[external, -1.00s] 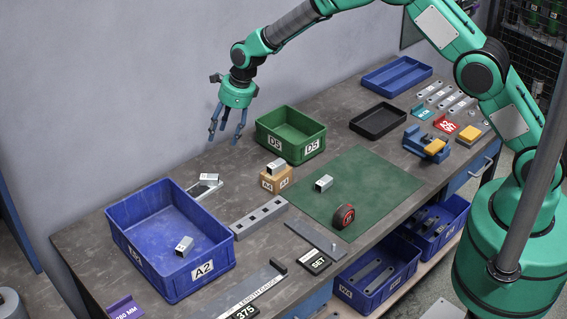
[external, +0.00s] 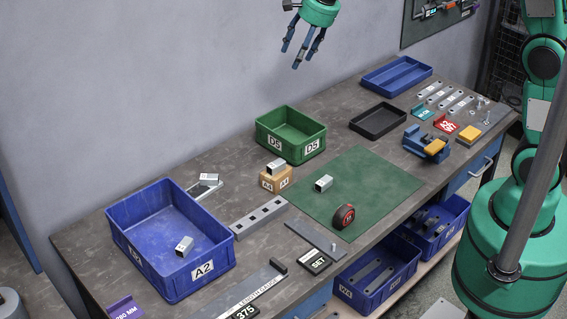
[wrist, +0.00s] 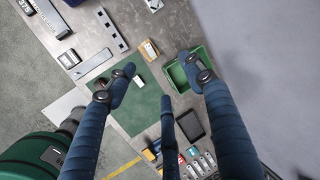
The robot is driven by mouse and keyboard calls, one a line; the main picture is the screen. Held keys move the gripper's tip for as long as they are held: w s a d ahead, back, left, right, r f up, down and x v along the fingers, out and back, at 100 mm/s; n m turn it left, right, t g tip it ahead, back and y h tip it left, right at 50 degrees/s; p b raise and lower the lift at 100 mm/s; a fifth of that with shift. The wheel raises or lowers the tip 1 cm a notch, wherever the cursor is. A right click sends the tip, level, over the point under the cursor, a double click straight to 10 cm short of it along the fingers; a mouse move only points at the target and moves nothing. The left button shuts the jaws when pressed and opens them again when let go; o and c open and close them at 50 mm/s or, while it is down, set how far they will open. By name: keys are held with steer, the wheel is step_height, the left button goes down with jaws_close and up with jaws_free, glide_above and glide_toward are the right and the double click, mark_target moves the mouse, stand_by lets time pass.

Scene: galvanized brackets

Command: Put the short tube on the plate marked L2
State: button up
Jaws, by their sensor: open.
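Several silver square tubes show in the external view: one on the green mat (external: 323,183), one on a cardboard box (external: 274,182), one on a small plate (external: 206,187) by the wall, and one in the blue bin A2 (external: 166,259). I cannot tell which is the short tube. No L2 mark is readable; labelled flat pieces (external: 447,97) lie at the far right end. My gripper (external: 302,55) is open and empty, high above the back of the bench. In the wrist view its spread fingers (wrist: 160,85) hang over the bench.
A green bin D5 (external: 310,148), a black tray (external: 378,120) and a blue tray (external: 397,77) stand along the bench. A tape measure (external: 343,216) is on the mat, and a blue vise (external: 428,145) is at right. Much of the mat is clear.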

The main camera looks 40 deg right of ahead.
steer(key=s+d+r+n+t, duration=0.1)
steer(key=s+d+r+n, duration=0.35)
steer(key=s, duration=0.55)
steer(key=s+d+r+n, duration=0.3)
steer(key=s+d+r, duration=0.2)
steer(key=s, duration=0.5)
steer(key=s+d+f+n+h, duration=0.1)
steer(key=s+d+n, duration=0.2)
steer(key=s, duration=0.6)
steer(key=s+d+n, duration=0.3)
steer(key=s+n, duration=0.1)
steer(key=s, duration=0.6)
steer(key=shift+s+f+n+t+h, duration=0.15)
steer(key=shift+f+n+t+h, duration=0.2)
steer(key=shift+f+t+h, duration=0.05)
step_height(320, 180, down, 12)
steer(key=b, duration=1.2)
steer(key=shift+f, duration=0.2)
